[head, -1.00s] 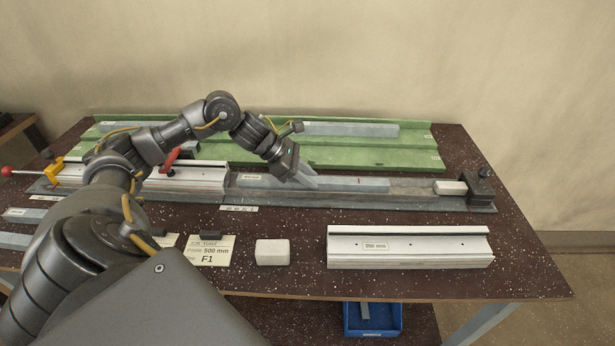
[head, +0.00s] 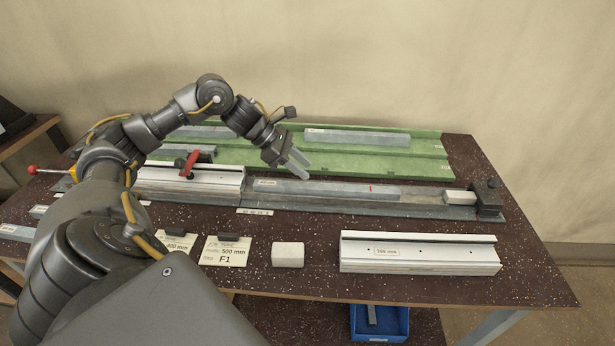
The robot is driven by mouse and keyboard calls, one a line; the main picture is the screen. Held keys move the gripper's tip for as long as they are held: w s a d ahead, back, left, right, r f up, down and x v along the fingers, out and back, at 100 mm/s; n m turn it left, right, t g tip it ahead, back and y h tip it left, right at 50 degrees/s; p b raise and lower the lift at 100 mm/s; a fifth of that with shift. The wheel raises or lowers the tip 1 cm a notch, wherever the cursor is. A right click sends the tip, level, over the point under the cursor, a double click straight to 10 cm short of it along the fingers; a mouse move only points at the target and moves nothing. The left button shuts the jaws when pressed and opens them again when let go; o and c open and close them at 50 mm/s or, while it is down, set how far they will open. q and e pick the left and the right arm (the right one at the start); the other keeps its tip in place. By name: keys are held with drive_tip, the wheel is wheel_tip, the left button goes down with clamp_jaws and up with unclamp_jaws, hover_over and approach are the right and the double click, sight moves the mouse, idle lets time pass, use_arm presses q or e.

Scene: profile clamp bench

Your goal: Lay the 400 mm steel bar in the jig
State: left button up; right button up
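A grey-blue steel bar (head: 335,189) with a small label and a red mark lies flat in the channel of the jig (head: 425,207). Its left end is near the silver profile under the red-handled clamp (head: 189,163). A stretch of bare channel separates its right end from a pale block (head: 459,197) beside the black end stop (head: 488,196). The label is too small to read. My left gripper (head: 301,167) is above and behind the bar, clear of it, with two fingers slightly apart and nothing between them. My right gripper is not in view.
A green rack (head: 395,164) behind the jig holds several grey bars (head: 355,137). A blue bin (head: 380,323) is below the table.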

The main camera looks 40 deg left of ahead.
use_arm(q)
drive_tip(key=v, duration=0.3)
drive_tip(key=shift+w+a+r+p, duration=0.15)
drive_tip(key=shift+r+p, duration=0.1)
drive_tip(key=shift+p, duration=0.05)
drive_tip(key=shift+s+a+r, duration=0.15)
drive_tip(key=shift+s+a, duration=0.1)
drive_tip(key=shift+a, duration=0.05)
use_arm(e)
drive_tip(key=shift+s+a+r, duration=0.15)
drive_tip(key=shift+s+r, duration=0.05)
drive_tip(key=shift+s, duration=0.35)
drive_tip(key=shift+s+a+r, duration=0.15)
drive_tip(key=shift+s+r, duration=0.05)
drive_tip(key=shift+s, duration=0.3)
